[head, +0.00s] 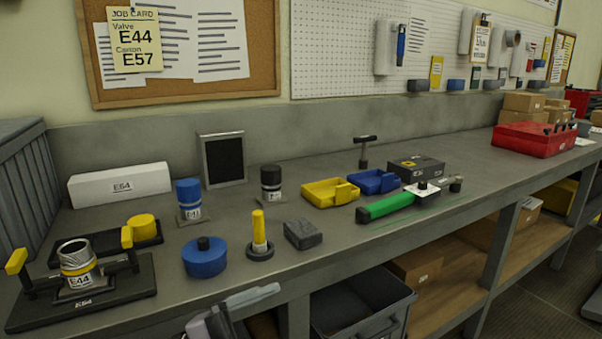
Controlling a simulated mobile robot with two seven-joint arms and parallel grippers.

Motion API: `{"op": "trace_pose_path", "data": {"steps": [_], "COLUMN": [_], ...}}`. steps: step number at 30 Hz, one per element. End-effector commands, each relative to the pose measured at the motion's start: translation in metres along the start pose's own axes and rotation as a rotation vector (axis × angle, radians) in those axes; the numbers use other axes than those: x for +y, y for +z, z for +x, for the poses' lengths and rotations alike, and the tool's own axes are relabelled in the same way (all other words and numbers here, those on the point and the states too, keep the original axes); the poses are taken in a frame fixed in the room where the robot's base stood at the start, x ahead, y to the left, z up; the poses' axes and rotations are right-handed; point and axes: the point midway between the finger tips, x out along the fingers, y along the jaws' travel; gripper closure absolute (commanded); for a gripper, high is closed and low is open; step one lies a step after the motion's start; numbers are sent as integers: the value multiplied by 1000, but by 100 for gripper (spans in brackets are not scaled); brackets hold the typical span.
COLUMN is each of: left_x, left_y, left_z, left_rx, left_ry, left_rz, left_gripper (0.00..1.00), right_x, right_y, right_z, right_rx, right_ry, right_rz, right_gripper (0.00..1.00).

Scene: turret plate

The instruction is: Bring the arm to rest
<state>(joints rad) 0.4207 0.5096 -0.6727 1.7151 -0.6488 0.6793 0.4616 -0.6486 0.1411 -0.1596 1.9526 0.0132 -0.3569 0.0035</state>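A grey gripper, which looks like my left one (250,299), shows at the bottom edge, left of the middle. It is in front of the bench edge, apart from everything on the bench. One pale finger points right; I cannot tell whether it is open or shut, and I see nothing held in it. The rest of that arm is out of frame. My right gripper is not in view. The grey workbench (330,235) runs from the left to the far right.
A grey bin (345,318) sits below.

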Motion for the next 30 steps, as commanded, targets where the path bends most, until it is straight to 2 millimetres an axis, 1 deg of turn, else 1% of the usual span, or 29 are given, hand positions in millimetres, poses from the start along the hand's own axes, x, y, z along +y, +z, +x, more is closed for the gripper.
{"op": "trace_pose_path", "data": {"steps": [1, 5, 8, 11, 14, 16, 19, 21, 24, 27, 30], "left_x": [3, 10, 23, 45, 75, 101, 142, 171, 205, 228, 240], "left_y": [4, 24, 40, 56, 67, 71, 69, 62, 49, 38, 31], "left_z": [-4, -25, -49, -80, -116, -143, -182, -207, -235, -253, -262], "left_rx": [-47, -202, -343, -502, -672, -796, -971, -1084, -1212, -1296, -1339], "left_ry": [-82, -269, -392, -493, -572, -613, -653, -666, -670, -667, -663], "left_rz": [-56, -184, -292, -404, -523, -610, -736, -818, -915, -982, -1016], "left_gripper": [8, 8, 8, 8, 8, 8, 8, 8, 8, 8, 8], "right_x": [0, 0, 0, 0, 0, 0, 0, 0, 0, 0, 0], "right_y": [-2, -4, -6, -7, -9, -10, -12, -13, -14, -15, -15], "right_z": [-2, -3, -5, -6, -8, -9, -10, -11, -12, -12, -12], "right_rx": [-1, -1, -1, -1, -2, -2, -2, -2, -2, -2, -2], "right_ry": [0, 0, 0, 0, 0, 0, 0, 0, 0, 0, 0], "right_rz": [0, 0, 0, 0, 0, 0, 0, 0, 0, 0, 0], "right_gripper": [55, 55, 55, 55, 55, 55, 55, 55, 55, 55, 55]}}
